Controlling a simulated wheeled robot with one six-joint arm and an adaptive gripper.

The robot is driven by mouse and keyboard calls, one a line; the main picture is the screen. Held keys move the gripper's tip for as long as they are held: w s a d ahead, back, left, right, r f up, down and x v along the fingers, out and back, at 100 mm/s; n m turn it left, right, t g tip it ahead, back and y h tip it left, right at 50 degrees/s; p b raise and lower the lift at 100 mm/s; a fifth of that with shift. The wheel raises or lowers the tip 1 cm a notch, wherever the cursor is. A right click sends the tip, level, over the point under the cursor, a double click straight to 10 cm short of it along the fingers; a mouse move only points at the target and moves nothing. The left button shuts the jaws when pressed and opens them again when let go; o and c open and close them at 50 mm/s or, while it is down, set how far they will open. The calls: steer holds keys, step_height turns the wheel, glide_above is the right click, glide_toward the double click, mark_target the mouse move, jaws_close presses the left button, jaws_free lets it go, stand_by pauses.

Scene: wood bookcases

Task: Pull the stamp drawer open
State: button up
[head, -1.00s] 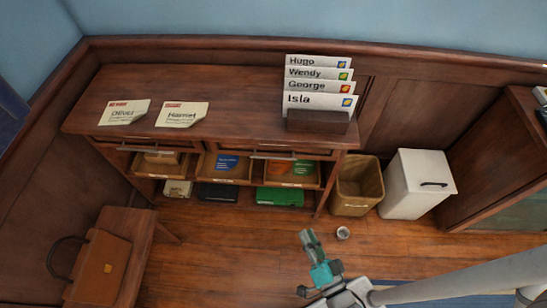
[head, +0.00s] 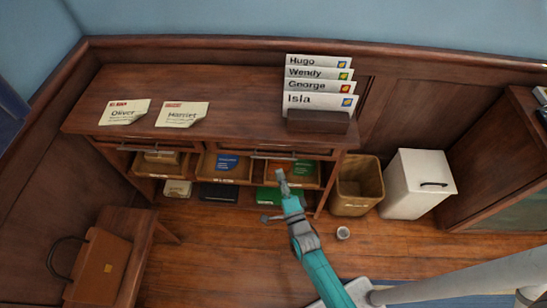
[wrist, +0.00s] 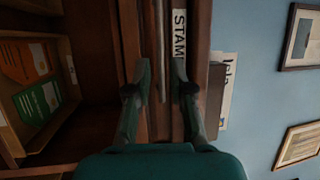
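The stamp drawer (head: 262,149) is the right one of two drawers under the desk top, and it looks shut. Its label (wrist: 180,34), partly reading "STAM", shows sideways in the wrist view. Its bar handle (head: 272,157) runs along the front; in the wrist view the handle (wrist: 160,50) lies between my fingers' lines. My gripper (head: 282,178) is just in front of and below the handle. In the wrist view my gripper (wrist: 162,75) is open with nothing held. I cannot tell whether the fingers reach around the handle.
Open cubbies with trays, including an orange and green packet tray (head: 298,182), lie under the drawers. A letter rack (head: 318,122) stands on the desk top. A wastebasket (head: 355,208) and white bin (head: 418,190) stand to the right.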

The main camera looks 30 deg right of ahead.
mark_target(274, 158)
steer(key=x, duration=0.7)
steer(key=shift+w, duration=0.2)
jaws_close()
